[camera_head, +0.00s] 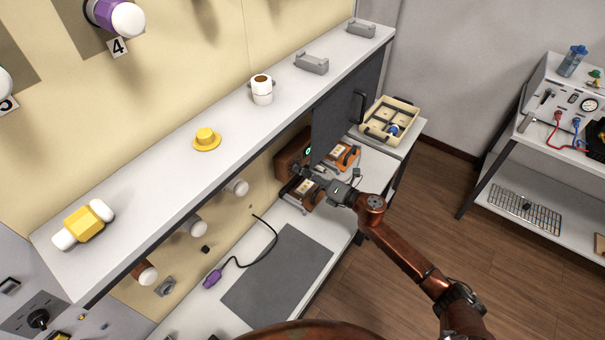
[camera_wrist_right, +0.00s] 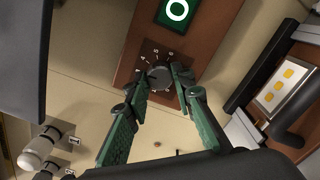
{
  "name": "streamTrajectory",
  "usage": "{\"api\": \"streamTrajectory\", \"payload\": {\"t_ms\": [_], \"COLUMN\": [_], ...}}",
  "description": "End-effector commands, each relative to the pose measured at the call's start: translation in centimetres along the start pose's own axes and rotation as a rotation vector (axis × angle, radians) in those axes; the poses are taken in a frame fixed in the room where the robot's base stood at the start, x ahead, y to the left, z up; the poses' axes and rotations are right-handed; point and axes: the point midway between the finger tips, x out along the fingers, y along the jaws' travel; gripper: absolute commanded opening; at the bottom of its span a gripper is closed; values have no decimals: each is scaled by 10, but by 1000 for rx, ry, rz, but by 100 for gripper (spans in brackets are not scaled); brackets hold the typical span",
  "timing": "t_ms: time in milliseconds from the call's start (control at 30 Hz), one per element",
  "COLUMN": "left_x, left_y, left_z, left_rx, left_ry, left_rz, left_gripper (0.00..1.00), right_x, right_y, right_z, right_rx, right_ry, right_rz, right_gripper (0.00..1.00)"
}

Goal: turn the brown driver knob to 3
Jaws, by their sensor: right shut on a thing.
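The brown driver box (camera_head: 290,154) stands under the shelf in the head view, with a lit green display reading 0. In the right wrist view its brown front (camera_wrist_right: 136,62) fills the upper middle, with the green display (camera_wrist_right: 177,11) showing 0. In the head view my right gripper (camera_head: 302,172) reaches the box front. My left gripper is not in view.
A dark panel with a handle (camera_head: 345,98) hangs close beside my right gripper. Orange devices (camera_head: 346,155) stand on the lower bench. A purple-ended cable (camera_head: 213,276) lies near a grey mat (camera_head: 278,275). The upper shelf (camera_head: 160,185) runs above the workspace.

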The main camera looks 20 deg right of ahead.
Motion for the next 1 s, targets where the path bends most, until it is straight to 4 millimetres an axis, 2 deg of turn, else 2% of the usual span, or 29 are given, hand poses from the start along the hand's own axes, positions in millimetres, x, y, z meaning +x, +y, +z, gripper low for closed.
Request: {"api": "streamTrajectory", "payload": {"t_ms": [100, 400, 1000], "left_x": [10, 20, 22], "left_y": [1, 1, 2], "left_z": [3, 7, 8], "left_rx": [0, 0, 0], "left_ry": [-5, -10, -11], "left_rz": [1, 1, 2], "left_gripper": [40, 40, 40], "right_x": [0, 0, -1], "right_y": [-4, -3, -2], "right_z": [-1, 0, 1], "right_rx": [-81, -217, -256], "right_ry": [-1, -1, -1], "right_rz": [-4, -4, -4], "right_gripper": [0, 0, 0]}}
